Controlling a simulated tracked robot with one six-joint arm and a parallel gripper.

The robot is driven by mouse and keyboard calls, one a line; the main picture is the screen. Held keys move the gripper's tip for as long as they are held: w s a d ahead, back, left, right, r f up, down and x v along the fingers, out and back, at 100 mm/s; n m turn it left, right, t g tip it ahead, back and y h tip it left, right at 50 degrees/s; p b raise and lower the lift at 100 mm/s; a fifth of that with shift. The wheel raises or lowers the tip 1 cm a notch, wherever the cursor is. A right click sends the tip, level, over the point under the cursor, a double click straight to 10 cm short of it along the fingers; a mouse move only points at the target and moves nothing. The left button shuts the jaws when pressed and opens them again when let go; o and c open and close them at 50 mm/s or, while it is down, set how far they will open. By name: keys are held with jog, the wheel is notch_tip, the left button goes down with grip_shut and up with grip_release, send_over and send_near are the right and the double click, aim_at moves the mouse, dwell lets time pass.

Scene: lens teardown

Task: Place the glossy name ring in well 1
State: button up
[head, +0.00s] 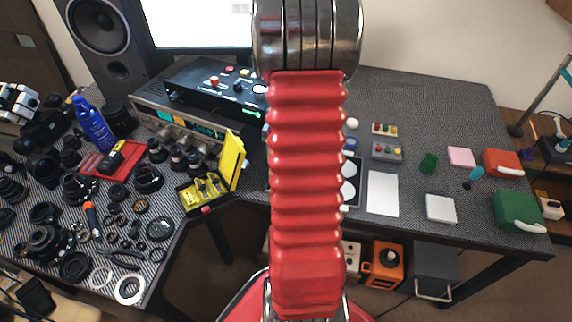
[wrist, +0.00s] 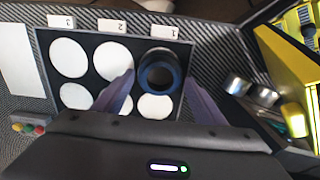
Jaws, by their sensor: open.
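A dark, glossy ring with a bluish sheen (wrist: 160,74) is at the well under label 1 of the black tray (wrist: 187,52) in the wrist view. It covers most of that well's white disc; I cannot tell whether it lies fully flat. The label 1 card (wrist: 157,31) is upside down at the tray's edge. My gripper (wrist: 160,78) is open, with one finger on each side of the ring and a visible gap to it. In the head view my arm hides the gripper, the ring and much of the tray (head: 359,187).
The other wells show bare white discs. Silver cylinders (wrist: 263,95) and an open yellow case (wrist: 291,88) are to the right in the wrist view. A white sheet (head: 383,194) and a grey button box (head: 386,151) lie right of the tray in the head view.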

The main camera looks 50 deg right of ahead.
notch_tip(320, 180, up, 12)
jog(key=shift+f, duration=0.2)
dwell(0.9)
jog(key=w+a+r+n+t+h, duration=0.1)
jog(key=w+a+r+n, duration=0.15)
jog(key=a+r, duration=0.45)
jog(key=w+a+r+n+t, duration=0.1)
jog(key=w+a+r+n, duration=0.2)
jog(key=a, duration=0.8)
jog(key=s+a+r+n+t, duration=0.1)
jog(key=s+a+n, duration=0.3)
jog(key=a, duration=0.5)
jog(key=s+a+r+n+t+y, duration=0.1)
jog(key=s+a+r+n+t, duration=0.1)
jog(key=a, duration=0.7)
jog(key=shift+s+a+r+n+t, duration=0.2)
jog(key=shift+s+r+n+t, duration=0.1)
jog(key=shift+s+n, duration=0.7)
